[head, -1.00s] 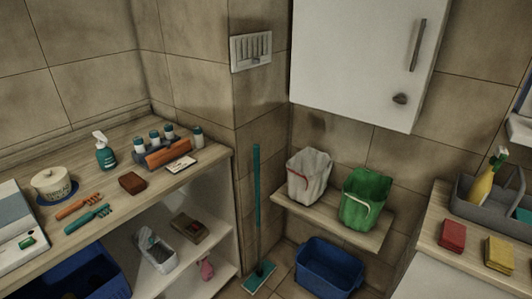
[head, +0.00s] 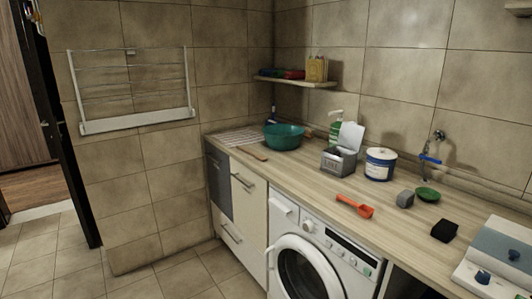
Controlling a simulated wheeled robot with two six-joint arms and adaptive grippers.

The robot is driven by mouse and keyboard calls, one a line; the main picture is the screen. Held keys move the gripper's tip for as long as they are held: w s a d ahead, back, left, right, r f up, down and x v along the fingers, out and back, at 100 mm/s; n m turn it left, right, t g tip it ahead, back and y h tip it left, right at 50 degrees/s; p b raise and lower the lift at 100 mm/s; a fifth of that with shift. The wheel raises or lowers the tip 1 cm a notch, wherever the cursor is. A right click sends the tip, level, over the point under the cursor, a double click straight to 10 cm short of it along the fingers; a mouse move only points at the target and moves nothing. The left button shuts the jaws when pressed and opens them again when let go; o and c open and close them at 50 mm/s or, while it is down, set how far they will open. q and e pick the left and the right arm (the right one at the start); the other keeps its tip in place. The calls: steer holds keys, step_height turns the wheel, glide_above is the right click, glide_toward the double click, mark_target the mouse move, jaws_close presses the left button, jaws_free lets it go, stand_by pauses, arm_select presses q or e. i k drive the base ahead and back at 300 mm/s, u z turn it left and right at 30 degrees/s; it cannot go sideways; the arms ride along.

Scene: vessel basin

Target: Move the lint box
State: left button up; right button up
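A small grey box (head: 339,161) with a raised pale lid stands on the wooden counter, against the back wall side. It has marks on its front that are too small to read, so I cannot be sure that it is the lint box. A green pump bottle stands behind it and partly hidden by it. Neither of my grippers is in view.
The counter (head: 285,176) also holds a teal basin (head: 284,136), a white-and-blue tub (head: 380,164), an orange scoop (head: 355,206), a grey block (head: 405,199), a green dish (head: 427,194) and a black sponge (head: 444,231). A washing machine (head: 310,262) stands below. The tiled floor at left is clear.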

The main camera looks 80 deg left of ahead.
mark_target(341, 167)
steer(key=u, duration=2.3)
steer(key=k, duration=0.5)
steer(key=u, duration=0.7)
steer(key=i, duration=1.15)
steer(key=z, duration=1.1)
steer(key=i, duration=0.75)
steer(key=z, duration=0.9)
